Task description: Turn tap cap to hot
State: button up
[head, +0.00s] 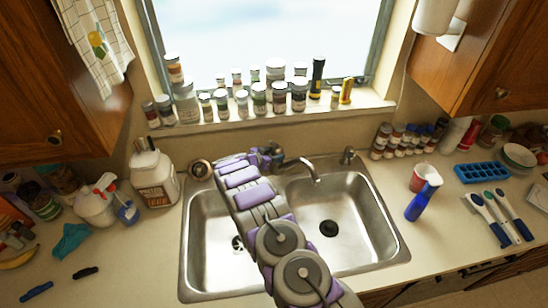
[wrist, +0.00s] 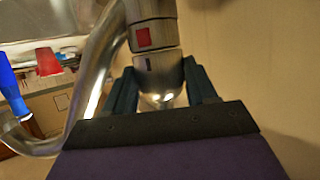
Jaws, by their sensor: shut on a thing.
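The metal tap (head: 308,168) stands at the back of the double sink, its spout reaching right over the basin. In the wrist view the tap's shiny spout (wrist: 98,60) curves down the left side. The tap cap (wrist: 160,66) is a round metal piece with a dark blue mark. A red square mark shows on the band above it. My gripper (wrist: 160,80) has one dark finger on each side of the cap and is shut on it. In the head view my arm hides part of the tap, and the grip is too small to read.
The sink (head: 345,222) has two basins. A white jug (head: 153,178) stands left of it. Several jars line the windowsill (head: 270,116) behind the tap. A soap dispenser (head: 347,156) stands right of the tap.

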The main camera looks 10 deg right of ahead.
jog(key=shift+w+a+r, duration=0.1)
jog(key=shift+a+r, duration=0.05)
jog(key=o, duration=0.8)
jog(key=shift+a, duration=0.1)
jog(key=b+v, duration=0.1)
jog(key=v, duration=1.6)
jog(key=shift+a, duration=0.1)
